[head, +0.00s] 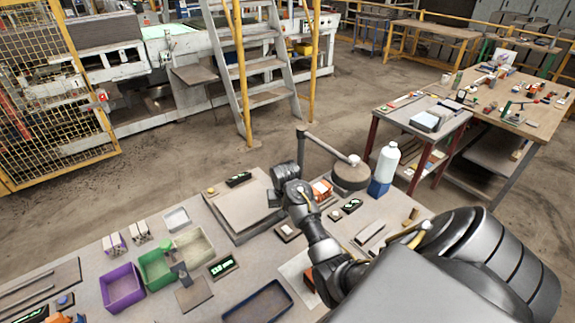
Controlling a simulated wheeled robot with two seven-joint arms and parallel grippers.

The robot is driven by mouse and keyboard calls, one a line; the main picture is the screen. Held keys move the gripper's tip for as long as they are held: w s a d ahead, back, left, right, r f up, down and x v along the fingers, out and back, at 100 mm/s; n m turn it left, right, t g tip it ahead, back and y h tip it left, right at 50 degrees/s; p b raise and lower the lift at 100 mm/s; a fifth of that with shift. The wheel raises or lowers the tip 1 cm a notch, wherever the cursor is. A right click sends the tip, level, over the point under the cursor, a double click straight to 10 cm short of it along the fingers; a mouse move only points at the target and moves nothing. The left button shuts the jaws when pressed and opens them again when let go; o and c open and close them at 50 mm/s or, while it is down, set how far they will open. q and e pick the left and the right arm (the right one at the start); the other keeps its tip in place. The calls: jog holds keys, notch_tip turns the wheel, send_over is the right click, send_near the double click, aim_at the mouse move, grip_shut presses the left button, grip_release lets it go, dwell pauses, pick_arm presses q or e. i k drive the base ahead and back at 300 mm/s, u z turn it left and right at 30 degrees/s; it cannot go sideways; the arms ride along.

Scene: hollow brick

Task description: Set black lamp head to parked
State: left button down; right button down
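A dark round lamp head (351,179) hangs at the right end of a thin swing arm (328,145). That arm runs from the top of an upright post at the back of the bench. The lamp head looks brownish black and has a pale knob on top. My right arm reaches in from the lower right, and its dark wrist end is left of the lamp head, in front of the post. No contact between them is visible. The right gripper's fingers cannot be made out. My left gripper is not in view.
A white bottle with a blue base (384,168) stands just right of the lamp head. An orange item (322,190) and small displays lie nearby. Purple (122,288) and green bins fill the bench's left part.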

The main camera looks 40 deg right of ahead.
aim_at(351, 174)
jog(key=k, duration=1)
